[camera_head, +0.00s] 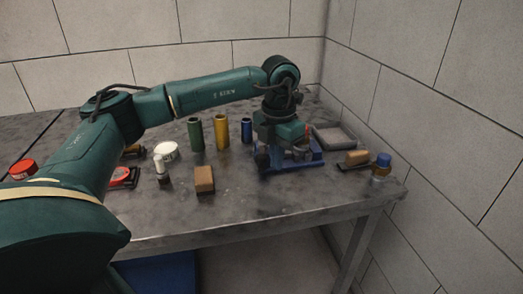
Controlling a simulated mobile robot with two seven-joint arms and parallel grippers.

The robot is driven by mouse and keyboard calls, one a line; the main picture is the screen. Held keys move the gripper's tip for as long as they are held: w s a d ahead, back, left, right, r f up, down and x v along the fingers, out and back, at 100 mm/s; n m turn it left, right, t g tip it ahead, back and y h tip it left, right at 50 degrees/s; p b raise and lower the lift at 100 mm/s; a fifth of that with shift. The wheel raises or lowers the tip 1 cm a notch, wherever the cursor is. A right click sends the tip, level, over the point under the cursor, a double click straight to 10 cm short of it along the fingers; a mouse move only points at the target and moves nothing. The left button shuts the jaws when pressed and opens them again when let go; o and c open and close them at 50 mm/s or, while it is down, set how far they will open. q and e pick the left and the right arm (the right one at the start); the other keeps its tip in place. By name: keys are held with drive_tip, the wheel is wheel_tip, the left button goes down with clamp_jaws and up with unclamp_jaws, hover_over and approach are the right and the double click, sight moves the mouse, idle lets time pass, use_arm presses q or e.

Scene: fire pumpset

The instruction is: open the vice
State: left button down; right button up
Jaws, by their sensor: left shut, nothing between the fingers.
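The blue vice (310,163) stands on the grey table towards the right, partly hidden behind my left gripper. Its base shows below and to the right of the gripper. My left arm reaches in from the left across the table. The left gripper (290,153) points down at the vice and is shut with nothing held. I cannot tell whether its fingers touch the vice or its handle. The opening between the vice jaws is hidden. My right gripper is not in view.
Green, yellow and blue cylinders (222,133) stand left of the vice. A grey tray (336,136), a brush (355,159) and a blue-capped jar (381,167) lie right. Walls close the back and right.

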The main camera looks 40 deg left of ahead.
sight(257, 160)
use_arm(q)
drive_tip(key=shift+s+a+f, duration=0.1)
drive_tip(key=shift+s+a, duration=0.6)
drive_tip(key=shift+s, duration=0.2)
drive_tip(key=shift+s+a+f, duration=0.1)
drive_tip(key=shift+s+a, duration=0.1)
drive_tip(key=shift+a, duration=0.05)
drive_tip(key=shift+s+a, duration=0.5)
drive_tip(key=shift+a, duration=0.05)
drive_tip(key=shift+a+r, duration=0.15)
drive_tip(key=shift+r, duration=0.05)
drive_tip(key=shift+s+a, duration=0.2)
drive_tip(key=shift+a, duration=0.7)
